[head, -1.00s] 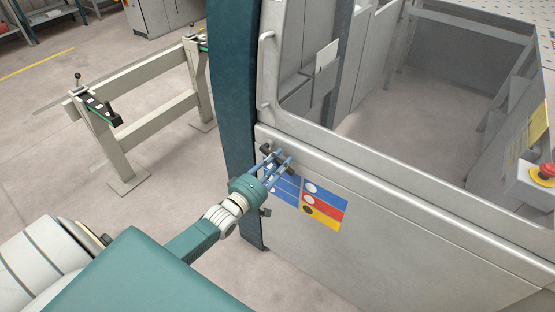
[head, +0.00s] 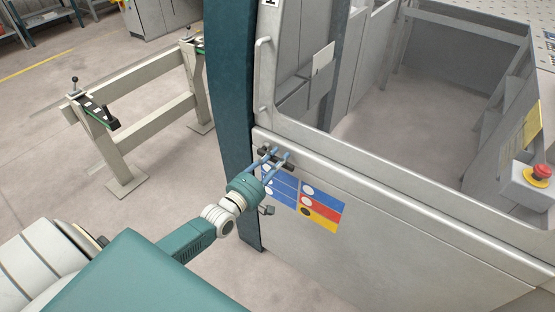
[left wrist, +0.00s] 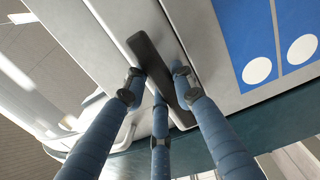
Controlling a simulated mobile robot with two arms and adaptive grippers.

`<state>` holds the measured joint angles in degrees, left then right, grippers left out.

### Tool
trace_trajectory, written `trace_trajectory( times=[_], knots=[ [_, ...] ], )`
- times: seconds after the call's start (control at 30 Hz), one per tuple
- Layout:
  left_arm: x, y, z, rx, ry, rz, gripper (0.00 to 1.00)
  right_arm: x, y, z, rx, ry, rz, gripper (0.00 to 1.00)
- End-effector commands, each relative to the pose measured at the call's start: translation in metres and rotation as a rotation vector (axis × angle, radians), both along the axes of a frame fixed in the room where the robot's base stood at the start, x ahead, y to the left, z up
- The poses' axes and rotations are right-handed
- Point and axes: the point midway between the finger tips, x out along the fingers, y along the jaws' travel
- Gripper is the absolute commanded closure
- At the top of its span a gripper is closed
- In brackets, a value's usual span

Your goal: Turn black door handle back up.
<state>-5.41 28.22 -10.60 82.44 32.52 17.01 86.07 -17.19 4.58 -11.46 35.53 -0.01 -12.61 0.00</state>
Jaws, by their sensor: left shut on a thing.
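The black door handle (left wrist: 149,52) is a dark bar on the grey door panel. In the left wrist view it runs slantwise from upper left to lower right, between my blue fingers. In the head view the handle (head: 289,167) shows as short dark ends beside the fingertips, just under the door's window ledge. My left gripper (head: 275,156) is shut on the handle; its fingers (left wrist: 158,88) stand on both sides of the bar. Part of the handle is hidden behind the fingers. My right gripper is not in view.
A blue, red and yellow label (head: 311,205) is on the panel just right of the handle. A small dark knob (head: 267,210) sits below. A teal post (head: 232,110) stands left of the door. A beige rail frame (head: 140,95) stands farther left, with bare floor between.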

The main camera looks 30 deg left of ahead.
Motion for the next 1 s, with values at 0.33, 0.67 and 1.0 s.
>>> trace_trajectory(
  times=[0.33,0.67,1.0],
  knots=[
    [0.001,0.000,0.002,-0.010,-0.003,0.001,0.54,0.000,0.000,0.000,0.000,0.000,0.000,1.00],
    [-0.007,0.000,-0.001,-0.006,0.000,0.001,0.54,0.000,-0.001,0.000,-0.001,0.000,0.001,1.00],
    [-0.073,0.005,-0.001,-0.007,0.003,0.000,0.54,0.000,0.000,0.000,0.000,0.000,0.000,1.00]
  ],
)
